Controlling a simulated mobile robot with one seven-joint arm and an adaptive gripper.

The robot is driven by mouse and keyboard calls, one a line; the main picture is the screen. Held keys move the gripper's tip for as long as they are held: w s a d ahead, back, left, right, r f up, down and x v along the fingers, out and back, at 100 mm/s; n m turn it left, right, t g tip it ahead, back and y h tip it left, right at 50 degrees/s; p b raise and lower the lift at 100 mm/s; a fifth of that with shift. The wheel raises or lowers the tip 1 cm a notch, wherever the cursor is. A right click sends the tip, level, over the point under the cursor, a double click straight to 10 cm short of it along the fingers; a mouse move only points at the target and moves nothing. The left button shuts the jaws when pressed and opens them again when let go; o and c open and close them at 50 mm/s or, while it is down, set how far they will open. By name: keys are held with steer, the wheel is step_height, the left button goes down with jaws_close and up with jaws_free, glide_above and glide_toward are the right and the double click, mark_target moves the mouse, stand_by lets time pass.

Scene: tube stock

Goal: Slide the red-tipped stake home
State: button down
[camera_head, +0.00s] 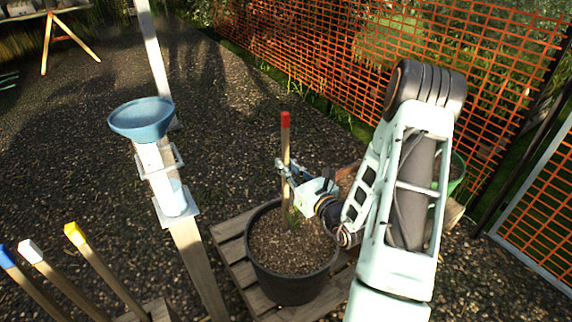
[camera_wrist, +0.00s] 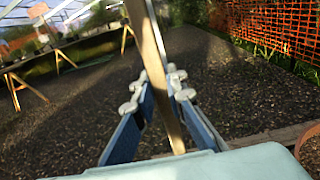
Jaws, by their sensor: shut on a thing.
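The red-tipped stake (camera_head: 286,150) stands about upright over a black pot (camera_head: 291,285) filled with brown soil. My gripper (camera_head: 284,172) is shut on the stake below the red tip, coming from the right. In the wrist view the stake (camera_wrist: 158,60) runs between the two fingers (camera_wrist: 160,95), and its tip is out of the picture. I cannot tell how deep the stake is in the soil.
The pot stands on a wooden pallet (camera_head: 232,250). A post with a blue bowl (camera_head: 142,120) rises to the left. Stakes with blue, white and yellow (camera_head: 75,233) tips stand at the lower left. Orange mesh fence (camera_head: 330,60) runs behind.

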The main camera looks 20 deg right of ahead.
mark_target(287, 191)
steer(key=shift+f, duration=0.4)
steer(key=shift+f+b, duration=0.15)
steer(key=shift+b, duration=0.15)
steer(key=shift+f+b, duration=1.05)
steer(key=shift+f, duration=0.45)
steer(key=shift+f+b, duration=1.05)
steer(key=shift+f, duration=0.45)
steer(key=shift+f+b, duration=0.6)
steer(key=shift+f, duration=0.85)
